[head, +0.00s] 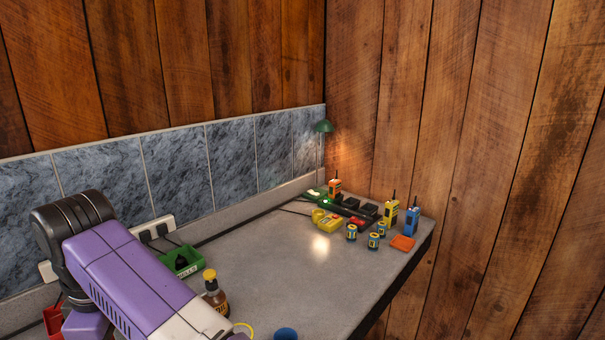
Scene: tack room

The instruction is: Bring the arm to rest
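My arm shows at the lower left of the head view as a black rounded joint, a long purple link and a white section running down to the bottom edge. It is bent and reaches over the left part of the grey worktop (300,262). My gripper is not in this view, so its fingers and anything in them are hidden.
A brown bottle with a yellow cap (214,292) and a green bin (181,261) stand close to my arm. A blue object (286,334) is at the bottom edge. Radios, including a yellow one (391,212), and small cans (373,240) crowd the far end. The worktop's middle is clear.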

